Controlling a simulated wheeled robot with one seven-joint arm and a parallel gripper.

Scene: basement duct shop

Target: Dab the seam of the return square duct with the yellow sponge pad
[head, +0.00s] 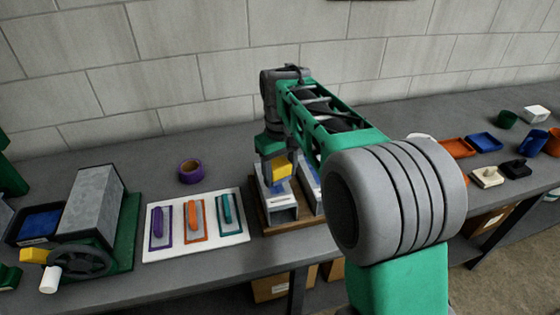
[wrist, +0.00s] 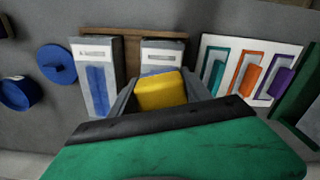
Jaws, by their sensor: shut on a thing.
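My gripper (wrist: 160,92) is shut on the yellow sponge pad (wrist: 163,92), which sits between its two grey fingers. In the head view the pad (head: 282,173) is over the nearer-left of two grey square ducts (head: 283,212). In the wrist view this duct (wrist: 163,46) is on the right, its top face mostly hidden by the pad. The other duct (wrist: 97,58) shows a blue strip along its face. Both bear small labels too blurred to read, so I cannot tell which is the return duct. Whether the pad touches the duct is unclear.
The ducts stand on a wooden base (head: 264,220). To their left are a white board (head: 237,233) with purple, orange and teal tools, a purple tape roll (head: 190,171) and a cranked machine (head: 88,225). Trays and cups, including a blue tray (head: 485,142), stand at the right.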

